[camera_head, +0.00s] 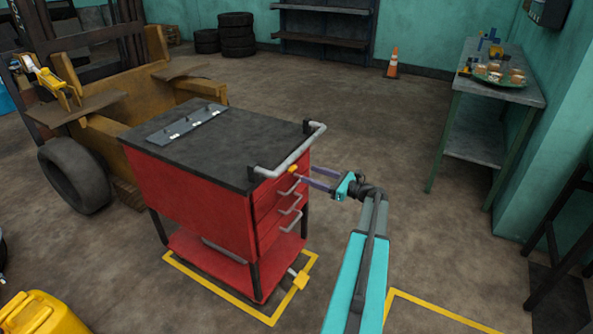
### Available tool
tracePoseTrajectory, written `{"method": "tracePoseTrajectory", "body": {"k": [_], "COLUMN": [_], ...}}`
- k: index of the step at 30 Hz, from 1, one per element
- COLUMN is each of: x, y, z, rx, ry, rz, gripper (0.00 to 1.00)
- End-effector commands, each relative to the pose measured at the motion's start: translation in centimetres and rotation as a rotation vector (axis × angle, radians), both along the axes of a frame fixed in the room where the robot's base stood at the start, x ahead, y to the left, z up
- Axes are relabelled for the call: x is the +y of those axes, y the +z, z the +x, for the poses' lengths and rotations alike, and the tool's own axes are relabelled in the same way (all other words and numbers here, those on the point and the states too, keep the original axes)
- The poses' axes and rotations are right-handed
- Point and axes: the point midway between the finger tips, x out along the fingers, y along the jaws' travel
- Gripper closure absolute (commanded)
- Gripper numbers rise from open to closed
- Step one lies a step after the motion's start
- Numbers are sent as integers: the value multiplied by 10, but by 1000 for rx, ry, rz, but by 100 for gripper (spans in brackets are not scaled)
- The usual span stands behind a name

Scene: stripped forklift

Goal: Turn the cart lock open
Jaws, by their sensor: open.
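A red tool cart (192,196) with a dark top stands in the middle of the view, inside a yellow floor outline. A small yellow lock knob (293,169) shows on its front face, near the top drawer and below the grey push handle (300,150). My gripper (305,178) is open, with its two purple fingers pointing left at the cart front. The fingertips are close to the yellow lock, one finger above the other in the picture. I cannot tell whether they touch it.
A yellow pedal (301,279) shows low on the cart. A forklift (120,110) stands behind the cart on the left. A green-framed bench (500,90) with a tray (500,80) stands at right. An orange cone (392,64) is at the back. Floor between cart and bench is clear.

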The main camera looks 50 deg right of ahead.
Motion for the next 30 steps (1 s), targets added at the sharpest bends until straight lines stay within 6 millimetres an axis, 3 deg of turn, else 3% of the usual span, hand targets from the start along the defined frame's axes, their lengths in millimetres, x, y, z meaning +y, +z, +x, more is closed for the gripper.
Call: {"method": "tracePoseTrajectory", "body": {"k": [9, 15, 29, 30], "x": [11, 16, 17, 17], "y": [1, 0, 0, 0], "z": [45, 64, 71, 71], "rx": [0, 0, 0, 0], "ry": [1, 0, -2, -2], "rz": [1, 1, 1, 1], "gripper": [45, 45, 45, 52]}}
